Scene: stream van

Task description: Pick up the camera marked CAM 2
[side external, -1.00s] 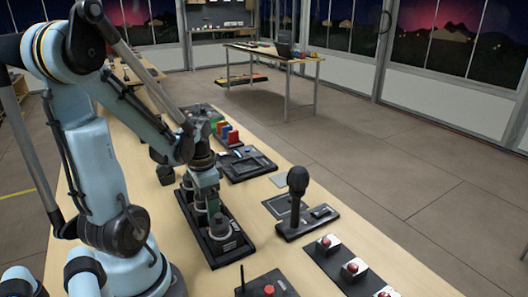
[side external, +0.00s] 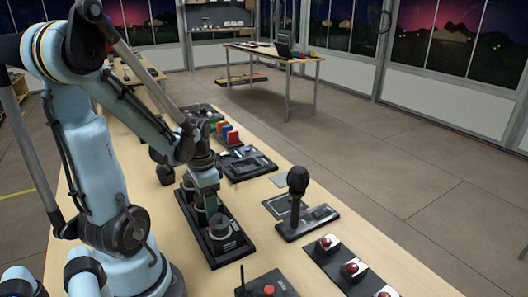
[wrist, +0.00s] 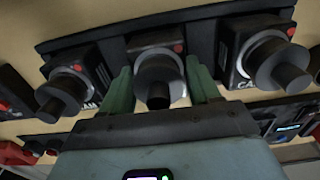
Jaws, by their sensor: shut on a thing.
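Three dark cameras stand in a row on a black tray (side external: 232,254). In the wrist view, the middle camera (wrist: 158,68), with a grey lens and a red dot, sits between the two green fingers of my gripper (wrist: 160,88). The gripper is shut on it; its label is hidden. The left camera (wrist: 75,82) and the right camera (wrist: 265,52), with part of a "CA" label showing, stand free on either side. In the side view, my gripper (side external: 207,205) is down at the middle of the tray, behind the front camera (side external: 223,232). No clear lift shows.
A black microphone (side external: 297,190) on a stand is right of the tray. Red buttons (side external: 351,269) and a dark box with an aerial (side external: 267,288) are nearer the front. Dark panels (side external: 248,165) and coloured blocks (side external: 228,135) lie beyond. Neighbouring cameras are close beside my fingers.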

